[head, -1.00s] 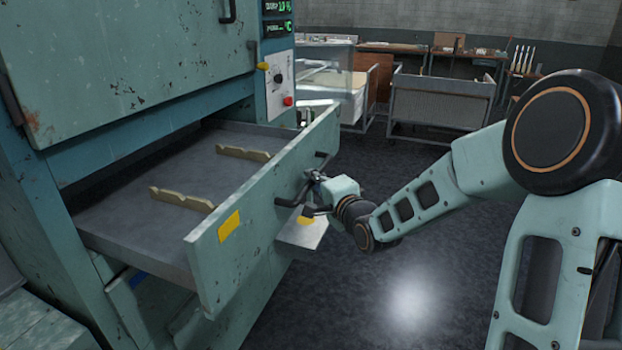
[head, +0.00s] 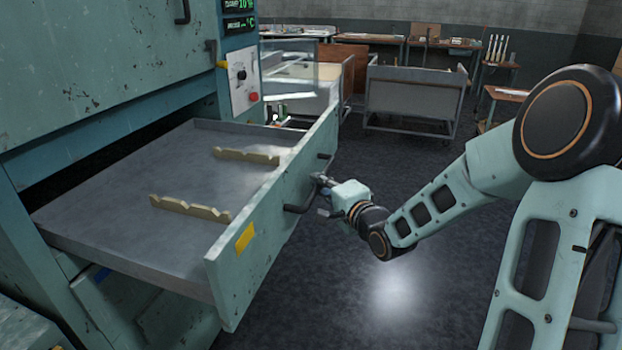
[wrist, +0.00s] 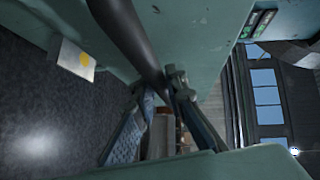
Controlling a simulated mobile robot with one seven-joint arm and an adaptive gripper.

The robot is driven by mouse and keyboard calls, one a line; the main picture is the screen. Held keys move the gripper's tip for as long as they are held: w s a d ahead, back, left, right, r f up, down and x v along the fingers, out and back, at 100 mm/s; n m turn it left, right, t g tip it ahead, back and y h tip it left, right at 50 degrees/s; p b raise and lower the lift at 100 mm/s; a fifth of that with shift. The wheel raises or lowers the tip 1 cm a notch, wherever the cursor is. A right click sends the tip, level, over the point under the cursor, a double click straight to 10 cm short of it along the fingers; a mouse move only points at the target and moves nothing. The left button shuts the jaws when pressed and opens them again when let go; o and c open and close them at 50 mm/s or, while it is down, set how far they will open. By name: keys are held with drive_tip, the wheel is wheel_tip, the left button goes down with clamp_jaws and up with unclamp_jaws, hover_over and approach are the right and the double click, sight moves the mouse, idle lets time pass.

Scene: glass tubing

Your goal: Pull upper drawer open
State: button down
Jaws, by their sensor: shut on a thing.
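The upper drawer (head: 262,222) of the teal cabinet is well out of its slot, its grey tray floor (head: 130,215) showing. Its front carries a dark bar handle (head: 297,208) and a yellow label. My gripper (head: 322,184) is at the drawer front, shut on the handle. In the wrist view the dark handle bar (wrist: 128,38) runs between the two fingers of my gripper (wrist: 162,88). Part of the grip is hidden by the gripper body in the head view.
Two notched wooden racks (head: 190,208) stand in the drawer. A control panel (head: 242,80) is on the cabinet's right edge. A grey cart (head: 415,98) and workbenches stand behind. The dark floor (head: 420,270) right of the drawer is clear.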

drive_tip(key=shift+s+d, duration=0.2)
drive_tip(key=shift+d, duration=0.4)
drive_tip(key=shift+s+d, duration=0.2)
drive_tip(key=shift+d, duration=0.4)
drive_tip(key=c, duration=1.9)
unclamp_jaws()
drive_tip(key=shift+c, duration=0.2)
drive_tip(key=v, duration=1.2)
